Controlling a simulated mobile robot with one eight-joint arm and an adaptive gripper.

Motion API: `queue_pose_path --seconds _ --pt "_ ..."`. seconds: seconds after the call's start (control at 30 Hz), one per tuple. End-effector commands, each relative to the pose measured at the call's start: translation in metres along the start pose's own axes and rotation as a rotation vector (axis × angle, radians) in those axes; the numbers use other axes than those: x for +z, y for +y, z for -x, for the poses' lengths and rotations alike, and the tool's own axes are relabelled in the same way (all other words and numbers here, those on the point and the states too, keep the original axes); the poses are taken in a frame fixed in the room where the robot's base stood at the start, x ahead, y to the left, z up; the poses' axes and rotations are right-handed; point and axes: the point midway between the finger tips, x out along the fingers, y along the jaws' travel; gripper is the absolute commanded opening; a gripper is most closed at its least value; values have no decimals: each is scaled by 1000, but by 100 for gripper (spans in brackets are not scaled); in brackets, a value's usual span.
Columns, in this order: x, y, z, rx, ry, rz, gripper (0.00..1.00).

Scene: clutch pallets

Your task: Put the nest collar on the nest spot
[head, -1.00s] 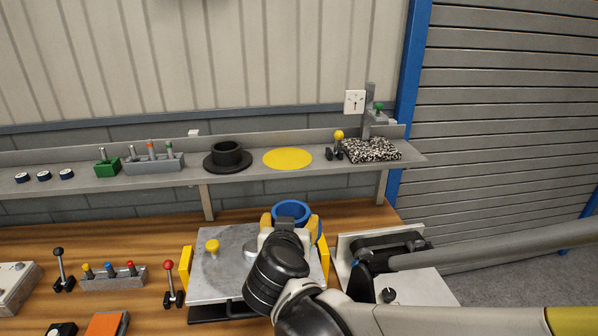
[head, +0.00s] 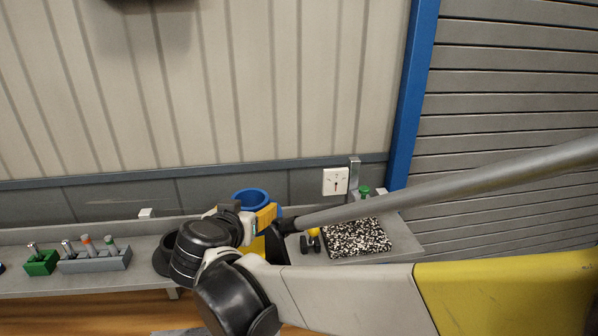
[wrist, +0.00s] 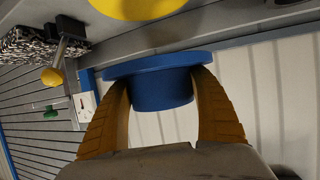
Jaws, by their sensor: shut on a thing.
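The nest collar, a blue flanged ring (head: 251,196), is in my gripper (head: 262,218), raised above the shelf in the head view. In the wrist view the collar (wrist: 161,88) sits between both orange fingers, its wide flange facing the top of the picture. My gripper (wrist: 160,78) is shut on it. The nest spot, a flat yellow disc (wrist: 137,7), shows at the top edge of the wrist view, apart from the collar.
A black flanged ring (head: 163,258) stands on the grey shelf (head: 30,284), partly behind my arm. To the right are a yellow-knobbed lever (head: 314,236) and a speckled pad (head: 358,238). A green block (head: 41,263) and pin rack (head: 95,261) stand left. The wall is close behind.

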Motion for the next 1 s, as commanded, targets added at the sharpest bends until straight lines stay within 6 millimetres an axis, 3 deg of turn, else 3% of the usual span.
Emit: queue_pose_path --seconds 0.2,0.6,1.0 --pt "42 -1 -18 0 0 0 31" --pt "84 -1 -35 0 1 0 31" --pt "90 0 -38 0 0 0 31"
